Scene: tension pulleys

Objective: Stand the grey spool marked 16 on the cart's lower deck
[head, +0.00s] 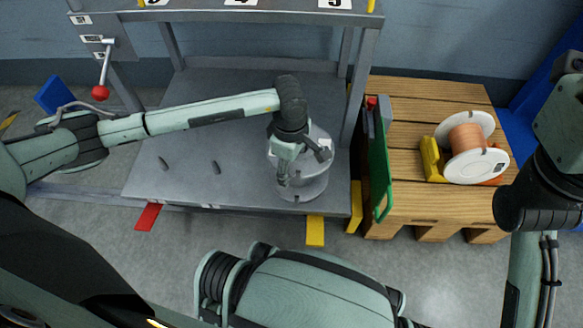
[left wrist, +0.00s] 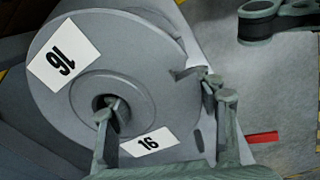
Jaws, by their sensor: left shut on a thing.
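The grey spool marked 16 (head: 302,187) is at the front right of the cart's lower deck (head: 205,115), its flanges roughly level. It looks upright on or just above the deck; contact is unclear. My left gripper (head: 302,153) reaches it from above and is shut on it. In the left wrist view the spool (left wrist: 70,105) shows two white labels reading 16. One finger of the left gripper (left wrist: 165,100) is at the central hole and the other at the outer edge. My right arm shows at the right, but its gripper is not in view.
A wooden pallet (head: 415,95) at the right holds a white spool with copper-coloured winding (head: 470,148). The upper shelf (head: 205,14) overhangs the back.

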